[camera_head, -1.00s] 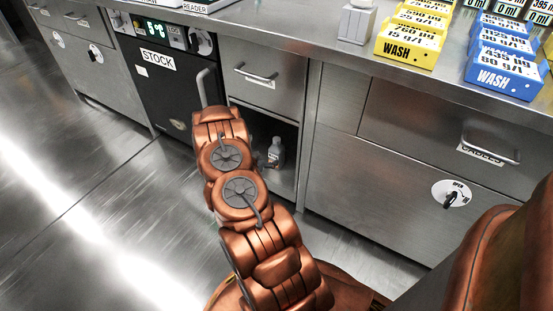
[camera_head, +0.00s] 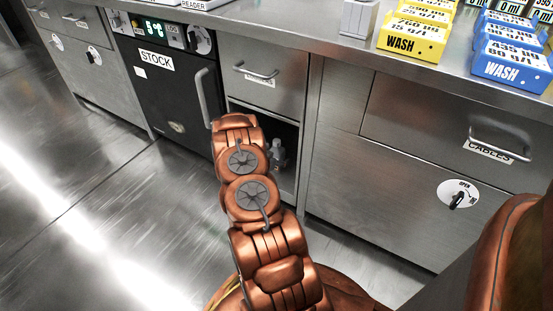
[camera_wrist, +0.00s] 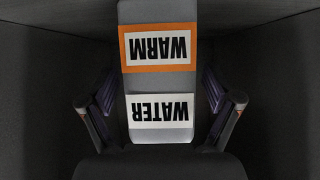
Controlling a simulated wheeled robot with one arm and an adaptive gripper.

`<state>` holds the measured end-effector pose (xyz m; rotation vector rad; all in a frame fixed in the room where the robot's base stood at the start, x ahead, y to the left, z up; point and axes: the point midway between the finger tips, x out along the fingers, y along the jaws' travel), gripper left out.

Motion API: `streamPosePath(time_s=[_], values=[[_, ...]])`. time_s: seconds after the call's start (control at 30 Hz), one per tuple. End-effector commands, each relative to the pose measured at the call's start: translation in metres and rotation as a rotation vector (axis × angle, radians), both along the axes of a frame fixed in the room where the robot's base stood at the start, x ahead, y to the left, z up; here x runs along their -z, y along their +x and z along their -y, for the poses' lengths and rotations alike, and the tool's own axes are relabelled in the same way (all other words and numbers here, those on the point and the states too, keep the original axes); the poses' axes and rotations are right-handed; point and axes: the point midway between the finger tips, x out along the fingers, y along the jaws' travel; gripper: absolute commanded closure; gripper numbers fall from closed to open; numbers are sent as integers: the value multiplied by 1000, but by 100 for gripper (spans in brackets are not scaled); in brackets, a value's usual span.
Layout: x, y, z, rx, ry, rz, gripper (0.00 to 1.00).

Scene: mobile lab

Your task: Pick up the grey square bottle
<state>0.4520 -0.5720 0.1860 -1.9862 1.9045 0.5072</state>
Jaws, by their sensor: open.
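A grey square bottle (camera_wrist: 158,83) fills the middle of the wrist view. It has an orange-edged WARM label and a white WATER label, both upside down in the picture. My gripper (camera_wrist: 159,98) is open, with one finger on each side of the bottle and a visible gap on both sides. In the head view a small grey bottle (camera_head: 277,156) stands in the open dark compartment under a drawer, partly hidden by my arm. My gripper is hidden behind the arm there. I cannot tell for certain that both views show the same bottle.
The compartment (camera_head: 289,185) is narrow, with dark walls close around the gripper. The black STOCK unit (camera_head: 157,95) with a vertical handle is at its left. Above is a drawer (camera_head: 262,85). On the counter stand a pale square container (camera_head: 358,19), yellow WASH boxes (camera_head: 411,42) and blue ones (camera_head: 510,66).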

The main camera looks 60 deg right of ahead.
Motion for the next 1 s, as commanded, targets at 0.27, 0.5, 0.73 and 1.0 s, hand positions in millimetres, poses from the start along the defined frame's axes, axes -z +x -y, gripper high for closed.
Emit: streamPosePath(time_s=[0.27, 0.5, 0.73, 1.0], values=[[0, 0, 0, 0, 0, 0, 27], [0, 0, 0, 0, 0, 0, 52], [0, 0, 0, 0, 0, 0, 76], [0, 0, 0, 0, 0, 0, 91]])
